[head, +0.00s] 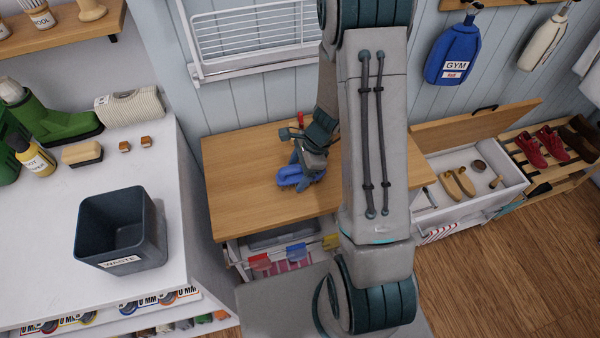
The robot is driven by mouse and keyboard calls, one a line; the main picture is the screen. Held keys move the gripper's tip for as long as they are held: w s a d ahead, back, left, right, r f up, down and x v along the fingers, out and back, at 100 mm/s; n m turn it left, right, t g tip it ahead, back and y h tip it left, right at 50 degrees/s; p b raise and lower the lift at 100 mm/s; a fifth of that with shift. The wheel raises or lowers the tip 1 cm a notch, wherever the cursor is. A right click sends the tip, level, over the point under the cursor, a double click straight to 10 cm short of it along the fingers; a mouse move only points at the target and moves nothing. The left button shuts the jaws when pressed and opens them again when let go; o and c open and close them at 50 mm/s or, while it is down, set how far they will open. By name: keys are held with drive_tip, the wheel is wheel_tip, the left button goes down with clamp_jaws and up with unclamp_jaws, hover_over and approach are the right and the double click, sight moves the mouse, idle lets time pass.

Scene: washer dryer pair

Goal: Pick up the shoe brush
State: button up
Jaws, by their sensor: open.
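A block-shaped brush (82,153) with a tan wooden top and a darker underside lies on the white counter at the left, and it looks like the shoe brush. My gripper (298,168) is over the wooden tabletop in the middle, well to the right of that brush. It is open, beside or just above a blue object (290,179). The arm and gripper partly hide that object, and I cannot tell whether they touch it.
A dark waste bin (120,240), a yellow bottle (35,157), green boots (50,118) and two small brown blocks (146,141) stand around the brush. An open bench (480,140) at the right holds tan wooden pieces (460,184). The wooden tabletop (240,165) is mostly clear.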

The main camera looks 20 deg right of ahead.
drive_tip(key=shift+a+f, duration=0.1)
drive_tip(key=shift+f, duration=0.05)
drive_tip(key=c, duration=1.1)
drive_tip(key=shift+c, duration=0.2)
